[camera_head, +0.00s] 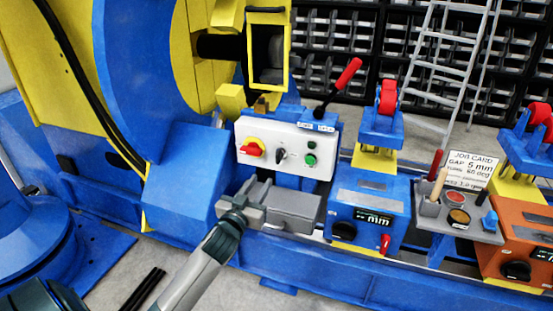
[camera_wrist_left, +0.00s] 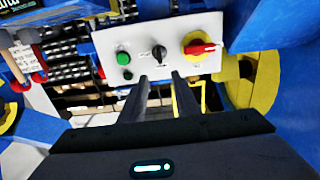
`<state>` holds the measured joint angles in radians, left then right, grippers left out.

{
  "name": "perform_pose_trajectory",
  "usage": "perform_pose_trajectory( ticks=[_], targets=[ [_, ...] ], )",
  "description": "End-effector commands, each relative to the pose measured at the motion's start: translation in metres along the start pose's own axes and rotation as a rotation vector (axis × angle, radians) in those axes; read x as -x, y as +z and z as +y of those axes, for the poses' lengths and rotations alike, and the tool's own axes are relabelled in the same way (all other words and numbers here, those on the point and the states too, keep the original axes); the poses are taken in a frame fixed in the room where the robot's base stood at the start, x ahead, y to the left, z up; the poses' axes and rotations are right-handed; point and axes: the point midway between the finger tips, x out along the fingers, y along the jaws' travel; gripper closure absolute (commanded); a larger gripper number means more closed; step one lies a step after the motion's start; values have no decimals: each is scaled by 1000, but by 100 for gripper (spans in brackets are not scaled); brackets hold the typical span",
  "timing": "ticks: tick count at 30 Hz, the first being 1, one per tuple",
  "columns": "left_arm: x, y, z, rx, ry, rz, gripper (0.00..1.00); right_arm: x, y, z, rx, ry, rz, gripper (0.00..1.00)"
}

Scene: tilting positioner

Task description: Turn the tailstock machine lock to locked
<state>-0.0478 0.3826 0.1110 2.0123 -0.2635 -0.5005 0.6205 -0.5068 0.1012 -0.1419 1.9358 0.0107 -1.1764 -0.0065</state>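A white control panel (camera_head: 285,148) carries a red switch on a yellow disc (camera_head: 251,148), a black selector knob (camera_head: 281,156) and green buttons (camera_head: 310,160). A lever with a red handle (camera_head: 348,74) leans up right behind it, above two small label plates. I cannot read which control is the tailstock machine lock. My left gripper (camera_head: 262,186) is just below the panel. In the left wrist view its two fingers (camera_wrist_left: 161,78) are apart and empty, pointing toward the black knob (camera_wrist_left: 159,53). The knob's markings are too small to read. My right gripper is not in view.
A blue unit (camera_head: 367,205) with a display and black knob stands right of the panel. Farther right are a grey tray (camera_head: 458,228) of small items, a job card (camera_head: 467,170) and an orange unit (camera_head: 520,250). A large blue wheel (camera_head: 140,70) fills the left.

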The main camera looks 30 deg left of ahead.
Motion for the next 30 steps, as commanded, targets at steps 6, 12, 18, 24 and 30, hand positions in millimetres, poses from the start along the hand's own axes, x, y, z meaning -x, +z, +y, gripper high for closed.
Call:
perform_pose_trajectory(
  ticks=[6, 12, 18, 24, 30],
  targets=[
    [-36, -1, 0, -1, -1, 1, 71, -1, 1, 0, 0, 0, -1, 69],
    [-72, -1, 0, 0, -1, 1, 71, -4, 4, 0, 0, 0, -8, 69],
    [-106, -1, 0, 1, -1, 1, 71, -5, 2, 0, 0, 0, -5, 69],
    [-134, -1, 0, -1, -1, 1, 71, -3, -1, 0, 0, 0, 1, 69],
    [-148, 0, 0, 1, 0, 0, 71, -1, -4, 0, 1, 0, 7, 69]
  ],
)
